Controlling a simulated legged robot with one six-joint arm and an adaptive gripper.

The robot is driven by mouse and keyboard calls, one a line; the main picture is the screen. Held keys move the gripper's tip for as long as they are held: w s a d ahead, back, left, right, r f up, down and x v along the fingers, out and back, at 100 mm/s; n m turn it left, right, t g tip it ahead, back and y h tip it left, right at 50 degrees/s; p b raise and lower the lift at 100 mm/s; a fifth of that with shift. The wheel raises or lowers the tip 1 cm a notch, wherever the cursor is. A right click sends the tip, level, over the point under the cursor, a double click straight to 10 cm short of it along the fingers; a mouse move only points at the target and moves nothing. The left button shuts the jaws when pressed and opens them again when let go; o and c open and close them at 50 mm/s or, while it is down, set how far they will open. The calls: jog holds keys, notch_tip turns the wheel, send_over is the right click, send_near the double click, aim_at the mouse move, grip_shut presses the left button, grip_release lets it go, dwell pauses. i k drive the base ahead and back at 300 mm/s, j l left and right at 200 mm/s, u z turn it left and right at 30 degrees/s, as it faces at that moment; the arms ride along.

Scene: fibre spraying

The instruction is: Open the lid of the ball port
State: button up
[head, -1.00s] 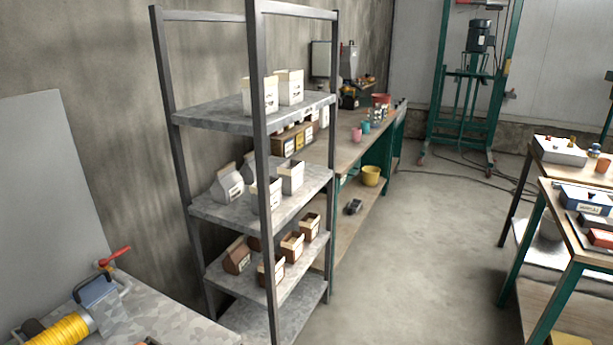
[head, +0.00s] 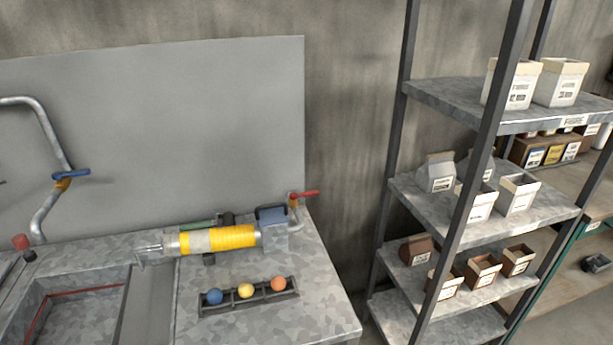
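On the galvanised bench (head: 330,322) lies a horizontal launcher-like device with a yellow-wrapped barrel (head: 222,239). At its right end is a blue-grey block with a dark handle (head: 271,215), which may be the ball port lid; it looks closed, but I cannot be sure. A red-handled valve (head: 304,194) stands just right of it on a pipe. In front, a dark rack (head: 248,302) holds a blue ball (head: 214,296), a yellow ball (head: 245,291) and an orange ball (head: 278,284). My gripper is not in view.
A sink basin (head: 85,290) and a bent pipe with a blue valve handle (head: 70,174) are at the left. A metal shelf rack (head: 430,195) with several cartons stands close to the bench's right. A grey panel (head: 180,130) rises behind the bench.

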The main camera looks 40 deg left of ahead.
aim_at(269, 215)
jog(key=i+u, duration=0.1)
jog(key=u, duration=0.3)
jog(key=i+u, duration=0.1)
jog(key=u, duration=0.3)
jog(key=i+l+u, duration=0.1)
jog(key=u, duration=0.25)
jog(key=i+l+u, duration=0.1)
jog(key=u, duration=0.3)
jog(key=i+l+u, duration=0.15)
jog(key=u, duration=0.3)
jog(key=i+l+u, duration=0.25)
jog(key=u, duration=0.25)
jog(key=i+l+u, duration=0.15)
jog(key=u, duration=0.3)
jog(key=k+l, duration=0.05)
jog(key=l, duration=0.05)
